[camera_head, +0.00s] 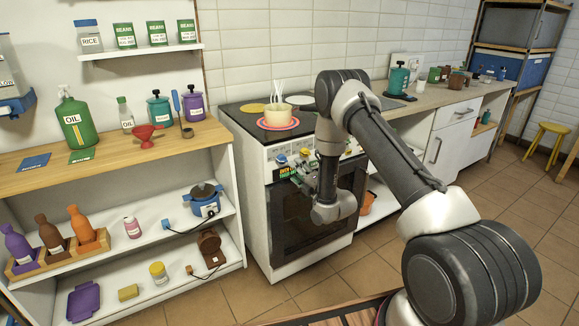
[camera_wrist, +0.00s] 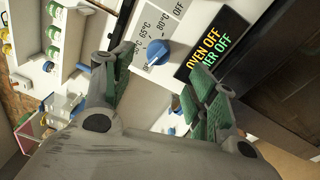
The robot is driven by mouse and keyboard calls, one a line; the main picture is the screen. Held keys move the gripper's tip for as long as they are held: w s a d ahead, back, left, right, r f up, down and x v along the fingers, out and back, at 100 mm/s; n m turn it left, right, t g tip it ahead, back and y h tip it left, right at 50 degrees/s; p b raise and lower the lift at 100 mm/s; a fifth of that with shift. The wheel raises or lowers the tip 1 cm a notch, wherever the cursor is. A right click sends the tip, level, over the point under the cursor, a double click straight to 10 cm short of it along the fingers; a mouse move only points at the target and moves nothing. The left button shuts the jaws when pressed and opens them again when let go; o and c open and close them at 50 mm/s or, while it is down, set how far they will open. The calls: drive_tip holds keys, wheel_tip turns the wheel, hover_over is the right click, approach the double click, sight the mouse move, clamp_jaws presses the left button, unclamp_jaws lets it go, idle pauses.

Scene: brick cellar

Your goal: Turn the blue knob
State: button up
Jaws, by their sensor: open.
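The blue knob (camera_wrist: 181,54) sits on a white dial plate marked with temperatures and OFF, in the wrist view. Its pointer setting is too small to tell. My gripper (camera_wrist: 163,66) is open, with green-padded fingers on either side of the knob in the picture; I cannot tell whether they touch it. In the head view my gripper (camera_head: 303,178) is in front of the stove's (camera_head: 262,205) control panel, and a blue knob (camera_head: 281,158) shows just to its left.
A dark display (camera_wrist: 212,45) reading OVEN OFF is beside the knob. A pot (camera_head: 278,118) with utensils stands on a glowing burner. A shelf unit (camera_head: 228,190) stands left of the stove, and a counter (camera_head: 440,100) to the right.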

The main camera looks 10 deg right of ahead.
drive_tip(key=v, duration=0.3)
